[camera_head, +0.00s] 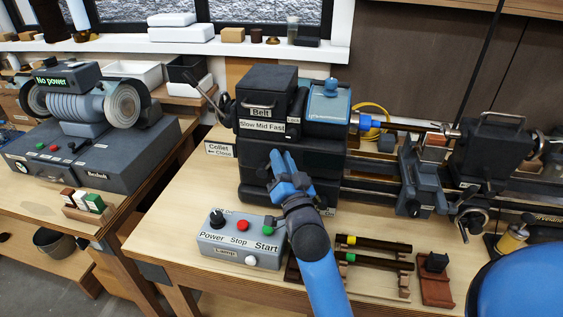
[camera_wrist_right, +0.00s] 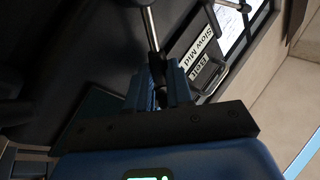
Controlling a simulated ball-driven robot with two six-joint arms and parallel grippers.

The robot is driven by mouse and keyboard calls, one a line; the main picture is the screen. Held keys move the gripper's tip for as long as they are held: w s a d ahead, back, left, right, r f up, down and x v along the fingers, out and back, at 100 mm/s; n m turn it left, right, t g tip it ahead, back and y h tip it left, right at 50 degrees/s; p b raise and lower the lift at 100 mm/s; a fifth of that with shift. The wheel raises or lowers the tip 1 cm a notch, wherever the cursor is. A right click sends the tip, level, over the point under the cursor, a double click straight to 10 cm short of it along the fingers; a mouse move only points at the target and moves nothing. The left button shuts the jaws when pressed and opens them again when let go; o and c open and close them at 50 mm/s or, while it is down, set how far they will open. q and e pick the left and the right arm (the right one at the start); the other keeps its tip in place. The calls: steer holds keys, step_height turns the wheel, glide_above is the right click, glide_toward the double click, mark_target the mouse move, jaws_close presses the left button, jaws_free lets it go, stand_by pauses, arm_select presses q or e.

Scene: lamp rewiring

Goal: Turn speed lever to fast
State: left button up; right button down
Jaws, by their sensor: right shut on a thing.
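The dark lathe headstock (camera_head: 258,100) carries a white "Slow Mid Fast" label (camera_head: 262,127) under a "Belt" label. My right gripper (camera_head: 284,162) is in front of the headstock, below and to the right of that label. In the right wrist view my right gripper (camera_wrist_right: 160,86) is shut around the end of a metal lever (camera_wrist_right: 151,30), with the rod running up from between the fingers. "Slow Mid" shows on the label (camera_wrist_right: 196,50) there; the rest of its text is not readable. In the head view the gripper hides the lever, so its setting cannot be told. My left gripper is not in view.
A collet lever (camera_head: 207,98) sticks out left of the headstock. A grey control box (camera_head: 240,240) with Power, Stop and Start stands in front on the bench, beside my right arm. Wooden racks (camera_head: 375,245) lie right of the arm. A grinder (camera_head: 75,115) stands on the left bench.

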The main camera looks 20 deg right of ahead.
steer(key=c, duration=1)
jaws_free()
steer(key=shift+d, duration=0.1)
steer(key=b+v, duration=0.3)
steer(key=v, duration=0.8)
steer(key=shift+r, duration=0.1)
